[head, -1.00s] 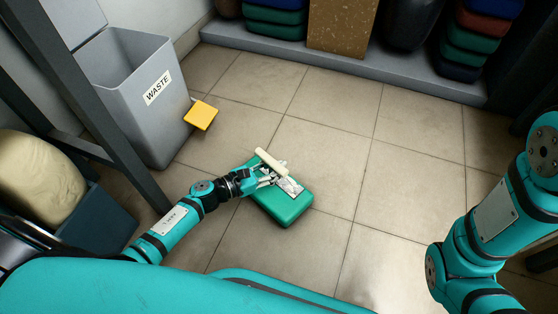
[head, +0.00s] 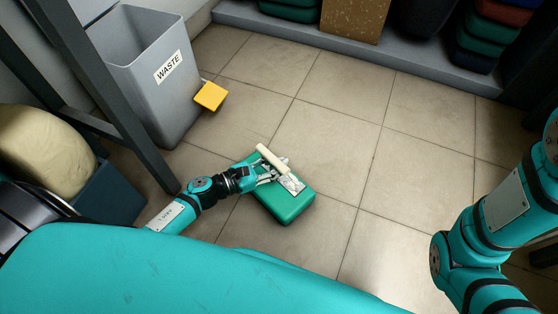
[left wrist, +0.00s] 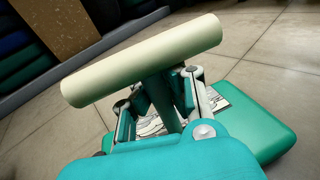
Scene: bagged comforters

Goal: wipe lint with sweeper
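A sweeper with a cream roller-shaped head (head: 272,159) is in my left gripper (head: 268,174). In the left wrist view the roller head (left wrist: 145,60) lies across the picture, and its dark teal handle (left wrist: 162,100) runs down between the closed fingers. A green bagged comforter (head: 286,207) lies flat on the floor beneath the gripper. It also shows in the left wrist view (left wrist: 262,128). A whitish patch with dark marks (head: 293,185) is on its top; I cannot tell whether this is a label or lint. My right gripper is out of view.
A grey bin marked WASTE (head: 150,85) stands at the upper left, with a yellow square object (head: 210,96) beside it. A dark post (head: 105,95) and a blue-grey container (head: 120,190) are at the left. A low grey shelf (head: 400,62) crosses the back. The tiled floor right of the bag is clear.

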